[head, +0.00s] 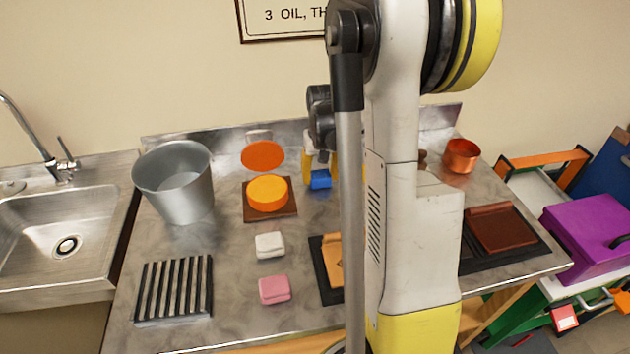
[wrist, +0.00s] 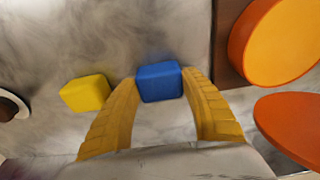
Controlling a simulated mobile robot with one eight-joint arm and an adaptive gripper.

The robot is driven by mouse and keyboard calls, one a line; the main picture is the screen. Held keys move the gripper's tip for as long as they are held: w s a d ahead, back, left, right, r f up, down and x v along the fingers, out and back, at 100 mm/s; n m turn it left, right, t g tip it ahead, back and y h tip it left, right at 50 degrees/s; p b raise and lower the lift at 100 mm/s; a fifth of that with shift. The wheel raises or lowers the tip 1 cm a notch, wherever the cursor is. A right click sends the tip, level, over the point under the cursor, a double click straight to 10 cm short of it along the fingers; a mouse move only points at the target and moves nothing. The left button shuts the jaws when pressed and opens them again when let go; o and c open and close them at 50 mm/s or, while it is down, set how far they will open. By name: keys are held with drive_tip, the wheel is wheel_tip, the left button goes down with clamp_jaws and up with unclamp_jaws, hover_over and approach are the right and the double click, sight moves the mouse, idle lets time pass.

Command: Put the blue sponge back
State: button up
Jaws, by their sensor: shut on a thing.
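The blue sponge (head: 320,180) is a small block toward the back of the steel bench, just right of the orange tin. It also shows in the wrist view (wrist: 160,82), between the tips of the two yellow fingers. My gripper (wrist: 161,88) is shut on it, with one finger on each side. I cannot tell whether the sponge touches the bench top. A yellow sponge (wrist: 85,92) lies on the bench just left of my left finger in the wrist view. A white sponge (head: 270,245) and a pink sponge (head: 274,289) sit apart in a column nearer the front.
An orange tin (head: 268,193) stands on a brown board, with an orange-red disc (head: 263,155) behind it. A metal bucket (head: 174,182) and a slatted rack (head: 174,289) are at left. A copper pot (head: 461,156) stands back right. My arm hides the bench's middle.

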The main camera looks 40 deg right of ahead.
drive_tip(key=shift+s+r, duration=0.15)
drive_tip(key=shift+f, duration=0.25)
drive_tip(key=o, duration=1.1)
